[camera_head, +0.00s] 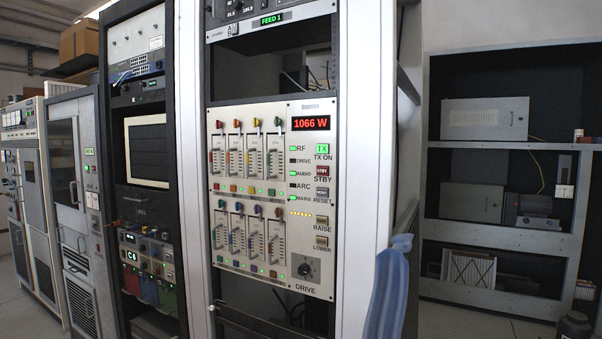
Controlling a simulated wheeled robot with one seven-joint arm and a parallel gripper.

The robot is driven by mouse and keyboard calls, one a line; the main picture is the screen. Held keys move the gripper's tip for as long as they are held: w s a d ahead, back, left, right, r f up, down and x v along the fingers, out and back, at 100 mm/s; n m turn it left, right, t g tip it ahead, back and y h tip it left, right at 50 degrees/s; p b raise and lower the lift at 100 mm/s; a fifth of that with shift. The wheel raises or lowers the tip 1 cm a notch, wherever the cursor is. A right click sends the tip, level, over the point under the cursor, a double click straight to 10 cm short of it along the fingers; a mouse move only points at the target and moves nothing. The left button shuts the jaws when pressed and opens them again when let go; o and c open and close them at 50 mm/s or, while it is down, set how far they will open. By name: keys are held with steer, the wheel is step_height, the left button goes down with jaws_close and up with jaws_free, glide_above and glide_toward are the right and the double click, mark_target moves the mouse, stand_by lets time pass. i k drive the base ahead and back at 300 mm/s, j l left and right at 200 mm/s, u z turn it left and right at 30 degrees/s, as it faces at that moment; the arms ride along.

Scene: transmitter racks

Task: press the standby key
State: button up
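The standby key (322,172) is a small dark red square key on the transmitter panel (272,283), with the label STBY just under it. It sits in a column below the green-lit TX key (322,149) and above the grey RESET key (322,192). A red display (311,123) above the keys reads 1066 W. Nothing covers the standby key. My gripper is not in view.
RAISE (322,220) and LOWER (321,241) keys and a DRIVE knob (305,269) are lower on the panel. A white rack post (365,130) stands right of it. A blue curved object (387,295), unclear what, rises at front right. Shelves (490,232) stand behind.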

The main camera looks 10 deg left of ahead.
mark_target(321, 171)
steer(key=i+j+u, duration=0.2)
steer(key=i, duration=0.3)
steer(key=i+j+u, duration=0.15)
steer(key=i, duration=0.3)
